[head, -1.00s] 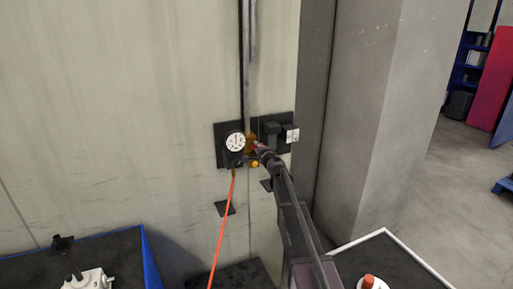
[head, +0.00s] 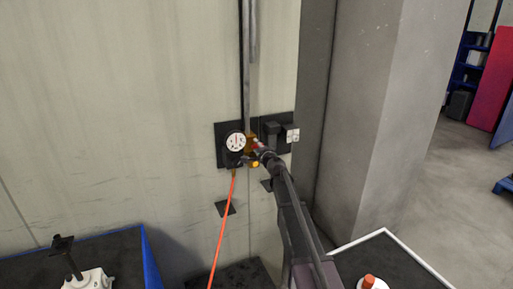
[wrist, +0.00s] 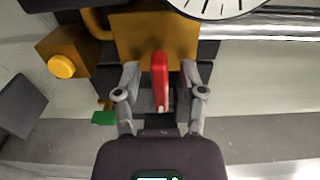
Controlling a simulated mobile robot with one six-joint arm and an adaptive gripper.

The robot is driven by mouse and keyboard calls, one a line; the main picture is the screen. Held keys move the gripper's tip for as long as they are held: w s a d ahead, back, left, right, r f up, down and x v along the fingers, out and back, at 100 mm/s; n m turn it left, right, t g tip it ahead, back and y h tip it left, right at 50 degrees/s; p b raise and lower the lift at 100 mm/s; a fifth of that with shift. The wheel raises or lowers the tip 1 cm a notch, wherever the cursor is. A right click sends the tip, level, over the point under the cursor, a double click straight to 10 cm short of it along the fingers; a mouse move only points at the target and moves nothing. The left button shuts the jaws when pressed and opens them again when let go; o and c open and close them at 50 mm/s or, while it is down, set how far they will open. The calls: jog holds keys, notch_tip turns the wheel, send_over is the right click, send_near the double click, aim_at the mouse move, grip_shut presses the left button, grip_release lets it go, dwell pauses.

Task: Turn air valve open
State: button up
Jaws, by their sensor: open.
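The air valve's red lever (wrist: 159,80) stands between the two fingers of my gripper (wrist: 160,78) in the wrist view. My gripper is open, with a finger on each side of the lever and gaps visible between. The lever sits in front of a brass valve body (wrist: 150,38). In the head view my gripper (head: 256,156) is at the wall fitting, just right of the round gauge (head: 236,141), and partly hides the valve.
A yellow knob (wrist: 62,67) and a green piece (wrist: 104,117) sit left of the fingers. An orange hose (head: 223,225) hangs below the gauge. A dark block with a white-faced part (head: 292,135) is at right. Dark-topped tables stand at lower left and right.

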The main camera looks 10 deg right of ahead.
jog(key=shift+s, duration=0.15)
jog(key=v, duration=1.1)
jog(key=shift+s, duration=0.35)
jog(key=shift+d, duration=0.15)
jog(key=s+a+f+n+g+y+b, duration=0.25)
jog(key=s+a+f+n+g, duration=0.2)
jog(key=s+f, duration=0.3)
jog(key=s+a+f+n+g+y+b, duration=0.1)
jog(key=s+a+f+n+g+b, duration=0.35)
jog(key=s+f+n, duration=0.35)
jog(key=s+d+f+n+g+h+b, duration=0.1)
jog(key=s+d+f+g+h+b, duration=0.1)
jog(key=s+f, duration=0.5)
jog(key=s+d+f+n+g+h+b, duration=0.1)
jog(key=s+d+f+g+h+b, duration=0.2)
jog(key=s, duration=1)
notch_tip(320, 180, down, 5)
jog(key=d+g+h, duration=0.2)
jog(key=g+h, duration=0.1)
